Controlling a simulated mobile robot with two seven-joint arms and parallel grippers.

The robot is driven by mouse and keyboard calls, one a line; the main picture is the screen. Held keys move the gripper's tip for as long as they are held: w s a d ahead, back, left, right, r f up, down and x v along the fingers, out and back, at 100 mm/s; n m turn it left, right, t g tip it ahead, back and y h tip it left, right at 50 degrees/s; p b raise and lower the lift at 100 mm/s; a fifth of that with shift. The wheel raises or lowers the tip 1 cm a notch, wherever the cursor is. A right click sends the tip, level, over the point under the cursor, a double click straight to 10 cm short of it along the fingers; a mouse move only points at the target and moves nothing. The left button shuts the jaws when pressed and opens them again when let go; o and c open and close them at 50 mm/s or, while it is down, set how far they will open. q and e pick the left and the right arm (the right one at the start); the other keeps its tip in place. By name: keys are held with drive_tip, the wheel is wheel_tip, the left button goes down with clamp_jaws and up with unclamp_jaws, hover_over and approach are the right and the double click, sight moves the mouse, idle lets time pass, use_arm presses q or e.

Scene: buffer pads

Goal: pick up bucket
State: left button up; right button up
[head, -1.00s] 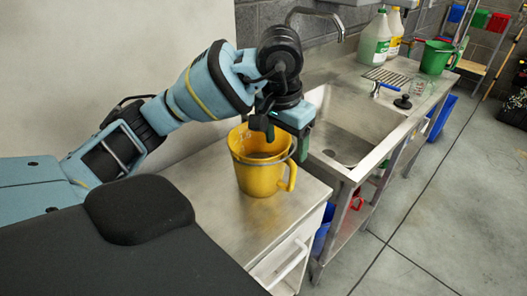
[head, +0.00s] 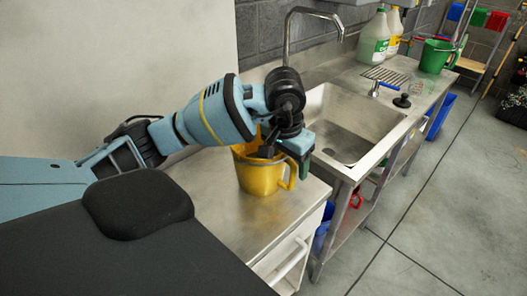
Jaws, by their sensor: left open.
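A yellow bucket (head: 258,178) stands upright on the metal counter top (head: 230,219), with its handle (head: 292,178) at its right side. My left gripper (head: 287,163) is open and low over the bucket's right rim. One dark finger is at the bucket's mouth and the other is on the right, by the top of the handle. The wrist and fingers hide part of the rim and the upper handle. I cannot tell whether the fingers touch the bucket. My right gripper is not in view.
A sink basin (head: 345,125) lies right of the bucket, with a faucet (head: 288,35) behind. A green bucket (head: 436,55), white jugs (head: 375,38) and a drain rack (head: 386,76) stand farther back. A cabinet handle (head: 290,260) sticks out below. Open floor lies to the right.

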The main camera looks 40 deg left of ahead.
use_arm(q)
clamp_jaws()
drive_tip(key=shift+r, duration=0.1)
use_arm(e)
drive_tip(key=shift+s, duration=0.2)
use_arm(q)
drive_tip(key=shift+r, duration=0.1)
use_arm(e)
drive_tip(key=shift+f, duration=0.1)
use_arm(q)
drive_tip(key=shift+w+r, duration=0.1)
drive_tip(key=shift+r, duration=1.3)
drive_tip(key=shift+d+r+b, duration=0.1)
drive_tip(key=shift+r+b, duration=0.15)
drive_tip(key=shift+b, duration=0.05)
drive_tip(key=s+d+r, duration=0.1)
drive_tip(key=s+d, duration=0.8)
drive_tip(key=d, duration=0.3)
drive_tip(key=shift+d+r+b, duration=0.2)
drive_tip(key=shift+d+b, duration=0.1)
drive_tip(key=shift+d, duration=0.1)
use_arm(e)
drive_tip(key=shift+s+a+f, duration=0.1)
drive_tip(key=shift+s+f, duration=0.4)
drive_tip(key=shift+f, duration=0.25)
use_arm(q)
drive_tip(key=shift+s, duration=0.15)
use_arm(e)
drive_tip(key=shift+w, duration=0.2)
